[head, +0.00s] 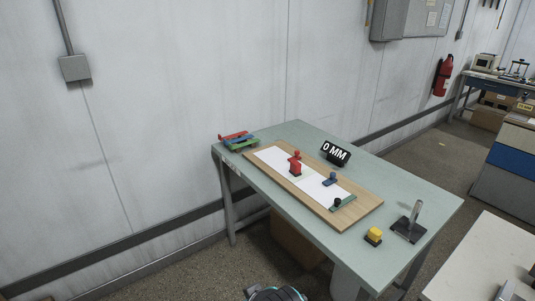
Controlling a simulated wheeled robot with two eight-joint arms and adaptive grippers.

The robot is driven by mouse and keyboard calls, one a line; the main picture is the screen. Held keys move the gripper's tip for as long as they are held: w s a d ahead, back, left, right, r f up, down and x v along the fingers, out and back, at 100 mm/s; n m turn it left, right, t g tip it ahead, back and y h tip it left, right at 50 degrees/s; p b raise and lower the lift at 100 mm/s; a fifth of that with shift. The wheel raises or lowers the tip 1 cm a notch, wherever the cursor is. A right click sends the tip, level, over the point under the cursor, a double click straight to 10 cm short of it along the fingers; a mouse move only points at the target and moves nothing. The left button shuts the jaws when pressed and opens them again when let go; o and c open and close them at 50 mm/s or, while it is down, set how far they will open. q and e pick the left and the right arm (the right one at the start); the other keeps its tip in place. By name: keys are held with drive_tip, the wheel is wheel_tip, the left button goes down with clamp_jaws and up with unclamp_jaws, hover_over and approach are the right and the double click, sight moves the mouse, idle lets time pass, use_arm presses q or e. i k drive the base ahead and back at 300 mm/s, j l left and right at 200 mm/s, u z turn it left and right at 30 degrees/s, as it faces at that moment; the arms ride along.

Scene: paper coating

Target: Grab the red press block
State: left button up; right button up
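The red press block (295,167) stands upright near the middle of the table in the head view. It has a small red knob on top. It rests on white paper (272,157) that lies on a wooden board (365,206). Nothing is holding it. Neither of my grippers shows in this view.
On the green table (420,192) are a small blue block (330,180), a green piece with a black knob (341,203), a "0 MM" display (335,153), a yellow block (373,235), a metal post on a dark base (410,224) and coloured bars (237,140). A wall stands behind.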

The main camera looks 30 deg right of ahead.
sight(295, 169)
drive_tip(key=i+z, duration=0.4)
drive_tip(key=i, duration=0.15)
drive_tip(key=i+j+z, duration=0.2)
drive_tip(key=i+z, duration=0.25)
drive_tip(key=i+l+z, duration=0.15)
drive_tip(key=z, duration=0.25)
drive_tip(key=i+z, duration=0.95)
drive_tip(key=z, duration=0.2)
drive_tip(key=i+u, duration=0.2)
drive_tip(key=k+j, duration=0.05)
drive_tip(key=k, duration=0.05)
